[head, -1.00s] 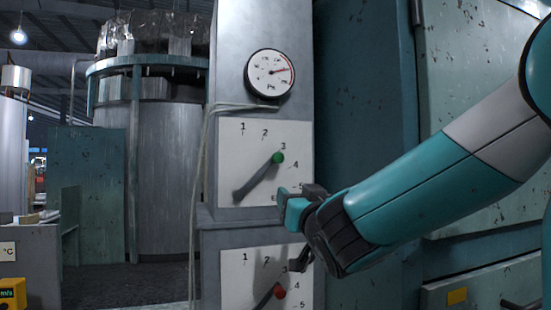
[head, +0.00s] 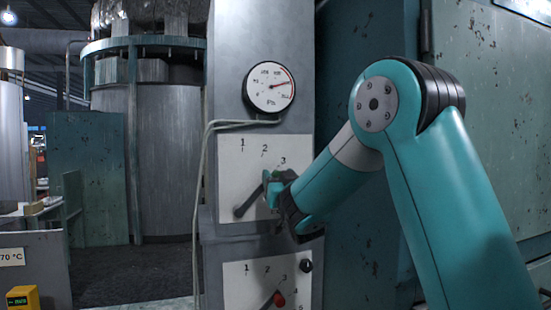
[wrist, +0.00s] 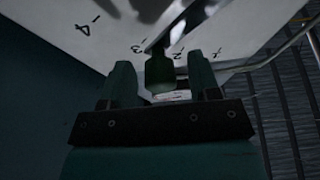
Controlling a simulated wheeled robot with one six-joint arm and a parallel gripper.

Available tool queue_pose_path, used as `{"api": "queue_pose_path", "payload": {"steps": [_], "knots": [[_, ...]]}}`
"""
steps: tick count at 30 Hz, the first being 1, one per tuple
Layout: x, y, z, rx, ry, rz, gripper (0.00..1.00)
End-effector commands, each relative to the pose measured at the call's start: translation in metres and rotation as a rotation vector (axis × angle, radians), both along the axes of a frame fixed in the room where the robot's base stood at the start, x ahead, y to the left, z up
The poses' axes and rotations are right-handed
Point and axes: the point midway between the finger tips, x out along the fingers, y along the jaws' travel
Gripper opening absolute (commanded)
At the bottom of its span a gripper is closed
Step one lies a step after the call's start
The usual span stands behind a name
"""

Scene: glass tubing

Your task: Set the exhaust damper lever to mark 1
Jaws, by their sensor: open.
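The upper white dial plate (head: 228,170) has marks 1, 2 and 3 showing, with the rest hidden behind my gripper. Its dark lever (head: 248,203) slants up right to a green knob (head: 276,175) near mark 3. My gripper (head: 273,188) is at this knob, open. In the wrist view the dark green knob (wrist: 160,73) sits between my two spread fingers, with a gap on both sides. The lower plate (head: 236,285) has another lever with a red knob (head: 279,299). No label shows which lever is the exhaust damper.
A round pressure gauge (head: 270,87) is above the upper plate. A pale hose (head: 199,190) hangs along the panel's left edge. A teal cabinet (head: 365,180) stands close on the right. A yellow device (head: 24,298) is at lower left.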

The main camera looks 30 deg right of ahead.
Motion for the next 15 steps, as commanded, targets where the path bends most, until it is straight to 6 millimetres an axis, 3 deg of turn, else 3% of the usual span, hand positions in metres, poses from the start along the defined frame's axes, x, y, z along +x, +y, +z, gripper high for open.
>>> {"api": "queue_pose_path", "payload": {"steps": [6,15], "knots": [[0.018,-0.006,0.010,0.001,0.001,-0.001,0.56],[0.021,-0.006,0.008,0.001,0.001,-0.001,0.56]]}}
